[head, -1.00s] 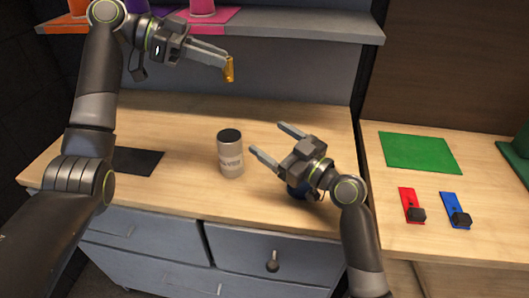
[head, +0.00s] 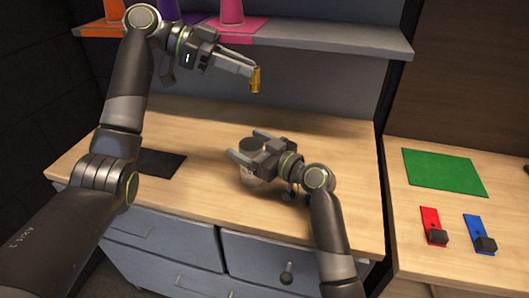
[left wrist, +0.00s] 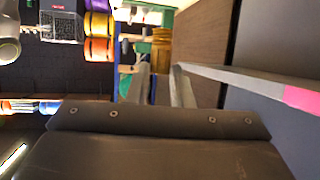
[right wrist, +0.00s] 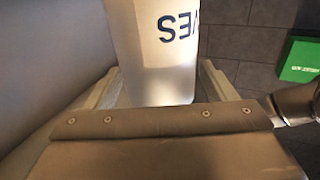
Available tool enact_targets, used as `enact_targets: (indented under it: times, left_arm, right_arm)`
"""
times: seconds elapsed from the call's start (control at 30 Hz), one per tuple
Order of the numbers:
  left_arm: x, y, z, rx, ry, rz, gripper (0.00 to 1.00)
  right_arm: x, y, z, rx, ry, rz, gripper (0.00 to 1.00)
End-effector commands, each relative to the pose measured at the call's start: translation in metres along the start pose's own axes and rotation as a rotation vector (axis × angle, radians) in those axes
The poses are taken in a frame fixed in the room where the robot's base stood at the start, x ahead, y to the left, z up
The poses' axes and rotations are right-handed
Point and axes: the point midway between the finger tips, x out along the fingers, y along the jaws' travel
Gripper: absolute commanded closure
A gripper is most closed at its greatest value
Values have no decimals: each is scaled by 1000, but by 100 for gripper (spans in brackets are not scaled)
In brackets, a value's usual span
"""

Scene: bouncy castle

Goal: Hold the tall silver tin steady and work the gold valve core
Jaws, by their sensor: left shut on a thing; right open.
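My left gripper (head: 252,71) is shut on the gold valve core (head: 255,82), a small gold cylinder held upright in the air above the counter. The core also shows past the fingertips in the left wrist view (left wrist: 161,42). In the right wrist view the tin (right wrist: 155,50), with dark lettering, fills the space between the fingers. Part of the tin is hidden behind the gripper in the head view.
A dark mat (head: 158,163) lies on the counter at the left. A shelf (head: 330,38) with coloured cones runs along the back. On the right counter are a green mat (head: 444,171), a red piece (head: 431,222) and a blue piece (head: 478,230).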

Motion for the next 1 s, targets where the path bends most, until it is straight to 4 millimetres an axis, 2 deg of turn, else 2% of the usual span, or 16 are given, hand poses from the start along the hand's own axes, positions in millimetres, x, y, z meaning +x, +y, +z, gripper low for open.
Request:
enact_targets:
  times: [0.2, 0.47, 0.87, 1.0]
  left_arm:
    - [0, 0, 0, 0, 0, 0, 100]
    - [0, 0, 0, 0, 0, 0, 100]
    - [0, 0, 0, 0, 0, 0, 100]
    - [1, 0, 2, -4, 1, -9, 100]
  right_arm:
    - [13, -1, 0, 1, 0, -1, 23]
    - [14, 0, 0, 0, 0, 0, 23]
    - [14, 0, 0, 0, 0, 0, 74]
    - [14, 0, 0, 0, 0, 0, 74]
